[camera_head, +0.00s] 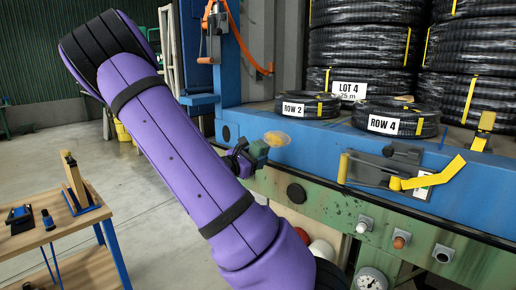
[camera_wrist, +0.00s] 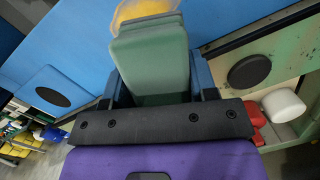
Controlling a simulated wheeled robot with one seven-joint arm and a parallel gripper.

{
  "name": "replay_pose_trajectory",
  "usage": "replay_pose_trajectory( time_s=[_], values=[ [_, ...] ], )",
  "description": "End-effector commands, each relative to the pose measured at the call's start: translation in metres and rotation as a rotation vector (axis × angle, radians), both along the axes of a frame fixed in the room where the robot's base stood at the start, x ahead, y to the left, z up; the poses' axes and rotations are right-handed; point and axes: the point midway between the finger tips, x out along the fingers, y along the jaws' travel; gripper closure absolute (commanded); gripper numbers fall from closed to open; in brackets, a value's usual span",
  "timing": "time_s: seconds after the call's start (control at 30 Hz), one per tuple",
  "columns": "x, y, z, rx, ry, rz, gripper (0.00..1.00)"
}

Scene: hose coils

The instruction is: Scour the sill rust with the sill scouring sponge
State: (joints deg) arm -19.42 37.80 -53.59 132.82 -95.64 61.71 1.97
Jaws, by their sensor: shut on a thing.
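The sill scouring sponge (camera_wrist: 150,65) is a green block, held between the two fingers of my gripper (camera_wrist: 153,95) in the wrist view. In the head view the dark green sponge (camera_head: 259,150) shows at the end of my purple arm, with my gripper (camera_head: 244,160) shut on it. The sill rust (camera_head: 277,138) is an orange-yellow patch with a pale rim on the blue sill (camera_head: 315,148). The sponge's far end lies at the patch's near edge and hides part of the rust (camera_wrist: 147,10) in the wrist view. I cannot tell whether they touch.
Coils labelled ROW 2 (camera_head: 308,105) and ROW 4 (camera_head: 395,118) lie on the sill, with wrapped stacks behind. A grey clamp with a yellow lever (camera_head: 400,178) is on the front right. Knobs and a gauge (camera_head: 370,279) sit below. A wooden table (camera_head: 50,235) stands at left.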

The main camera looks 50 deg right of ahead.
Motion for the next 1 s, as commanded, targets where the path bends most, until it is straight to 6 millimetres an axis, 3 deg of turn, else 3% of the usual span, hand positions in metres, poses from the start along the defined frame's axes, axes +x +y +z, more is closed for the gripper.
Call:
replay_pose_trajectory(
  time_s=[0.1,0.23,0.63,1.0],
  values=[
    [-0.003,-0.005,0.02,-0.043,0.005,0.038,0.66],
    [-0.003,-0.007,0.029,-0.062,0.009,0.058,0.66],
    [-0.003,-0.008,0.029,-0.062,0.008,0.059,0.66],
    [-0.007,-0.038,0.029,-0.062,0.01,0.056,0.66]
  ],
)
